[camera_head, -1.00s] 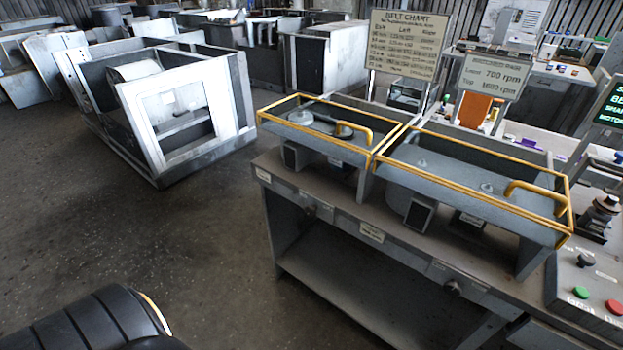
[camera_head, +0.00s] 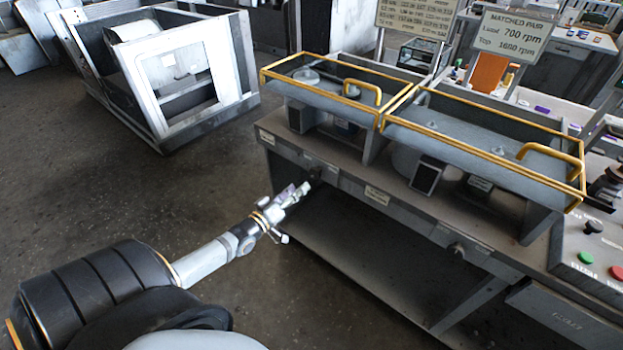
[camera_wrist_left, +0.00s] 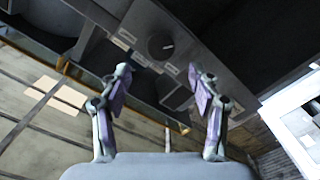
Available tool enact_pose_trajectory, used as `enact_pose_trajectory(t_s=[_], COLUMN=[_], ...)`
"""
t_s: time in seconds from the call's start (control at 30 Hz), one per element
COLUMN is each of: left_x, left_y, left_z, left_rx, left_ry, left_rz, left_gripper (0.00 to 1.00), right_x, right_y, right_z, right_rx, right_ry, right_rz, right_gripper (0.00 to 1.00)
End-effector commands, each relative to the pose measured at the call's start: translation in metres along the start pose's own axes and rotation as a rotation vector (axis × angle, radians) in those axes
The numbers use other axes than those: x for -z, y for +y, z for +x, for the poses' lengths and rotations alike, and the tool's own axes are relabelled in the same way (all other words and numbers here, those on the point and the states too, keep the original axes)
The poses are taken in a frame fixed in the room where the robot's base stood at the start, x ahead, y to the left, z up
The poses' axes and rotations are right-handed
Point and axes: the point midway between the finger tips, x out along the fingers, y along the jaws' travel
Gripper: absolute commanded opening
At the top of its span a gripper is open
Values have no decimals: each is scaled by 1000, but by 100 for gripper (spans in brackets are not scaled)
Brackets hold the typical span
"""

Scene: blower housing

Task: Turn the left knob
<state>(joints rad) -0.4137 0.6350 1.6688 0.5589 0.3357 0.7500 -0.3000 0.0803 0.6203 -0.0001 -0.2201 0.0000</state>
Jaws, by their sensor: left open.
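The left knob (camera_head: 315,173) is a small dark round knob on the front edge of the grey workbench (camera_head: 345,187). It also shows in the left wrist view (camera_wrist_left: 160,45) as a black dial with a pale mark on its face, beyond and between the fingertips. My left gripper (camera_head: 299,191) is open and empty, pointing at the knob from the front left. In the left wrist view its two fingers (camera_wrist_left: 163,82) stand apart with a clear gap; I see no contact with the knob. My right gripper is not in view.
A second knob (camera_head: 456,250) sits further right on the bench front. Two yellow-railed guards (camera_head: 337,97) with handles stand on top. A panel with a green button (camera_head: 586,257) and a red button (camera_head: 616,272) is at right.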

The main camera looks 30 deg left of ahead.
Motion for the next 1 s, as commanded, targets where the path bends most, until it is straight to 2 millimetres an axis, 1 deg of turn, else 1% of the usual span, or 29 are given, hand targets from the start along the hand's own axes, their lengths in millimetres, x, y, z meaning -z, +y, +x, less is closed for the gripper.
enact_pose_trajectory(t_s=[0.03, 0.1, 0.2, 0.3, 0.4, 0.5, 0.77, 1.0], left_x=[-4, -4, -5, -6, -4, -2, -1, -1], left_y=[-3, -3, -5, -5, -3, -2, -1, -1], left_z=[13, 30, 51, 65, 73, 78, 78, 78], left_rx=[-4, -3, -3, -2, -1, 0, 1, 1], left_ry=[5, 6, 5, 1, 0, 0, -1, -1], left_rz=[-1, -1, 0, 3, 2, 1, 1, 1], left_gripper=[63, 63, 63, 63, 63, 63, 63, 30], right_x=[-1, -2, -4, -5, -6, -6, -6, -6], right_y=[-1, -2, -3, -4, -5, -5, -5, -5], right_z=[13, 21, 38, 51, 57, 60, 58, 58], right_rx=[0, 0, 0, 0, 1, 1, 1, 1], right_ry=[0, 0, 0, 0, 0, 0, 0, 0], right_rz=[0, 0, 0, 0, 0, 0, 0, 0], right_gripper=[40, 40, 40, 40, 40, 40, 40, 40])
